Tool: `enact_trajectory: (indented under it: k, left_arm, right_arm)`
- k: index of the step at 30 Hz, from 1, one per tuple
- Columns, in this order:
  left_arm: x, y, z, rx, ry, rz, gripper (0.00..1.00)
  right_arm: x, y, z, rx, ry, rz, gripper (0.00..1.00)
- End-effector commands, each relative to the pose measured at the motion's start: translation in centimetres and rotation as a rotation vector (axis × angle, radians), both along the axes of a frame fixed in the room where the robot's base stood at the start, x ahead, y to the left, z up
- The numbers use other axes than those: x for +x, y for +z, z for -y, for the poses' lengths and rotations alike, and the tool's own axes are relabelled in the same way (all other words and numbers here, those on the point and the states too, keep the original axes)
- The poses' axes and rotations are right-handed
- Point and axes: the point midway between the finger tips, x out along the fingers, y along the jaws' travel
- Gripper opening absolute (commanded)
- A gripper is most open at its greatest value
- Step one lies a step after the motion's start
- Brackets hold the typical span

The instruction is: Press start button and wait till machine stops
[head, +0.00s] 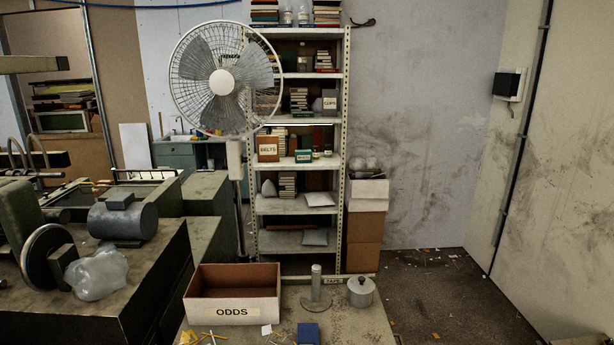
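A green-grey machine (150,188) with a motor-like cylinder (123,220), rails and a dark handwheel (46,255) fills the left side. I cannot make out a start button on it in this view. Whether the machine is running cannot be told from this one frame. Neither of my grippers is in view.
A table in front bears an open box labelled ODDS (232,312), a metal post on a round base (316,290), a lidded pot (361,291) and a blue pad (308,334). A standing fan (222,82), shelves (300,205) and cartons (366,225) stand behind.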

Motion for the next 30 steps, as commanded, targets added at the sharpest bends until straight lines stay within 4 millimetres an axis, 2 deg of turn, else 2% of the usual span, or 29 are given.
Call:
enact_trajectory:
  k: [2, 20, 30]
  left_arm:
    - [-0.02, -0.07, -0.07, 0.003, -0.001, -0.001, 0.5]
    - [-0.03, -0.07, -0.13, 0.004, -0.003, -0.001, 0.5]
    - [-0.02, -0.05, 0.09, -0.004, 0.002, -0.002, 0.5]
  right_arm:
    - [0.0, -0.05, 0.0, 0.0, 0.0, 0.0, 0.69]
    - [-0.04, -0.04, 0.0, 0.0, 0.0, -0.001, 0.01]
    - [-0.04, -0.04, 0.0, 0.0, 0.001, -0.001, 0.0]
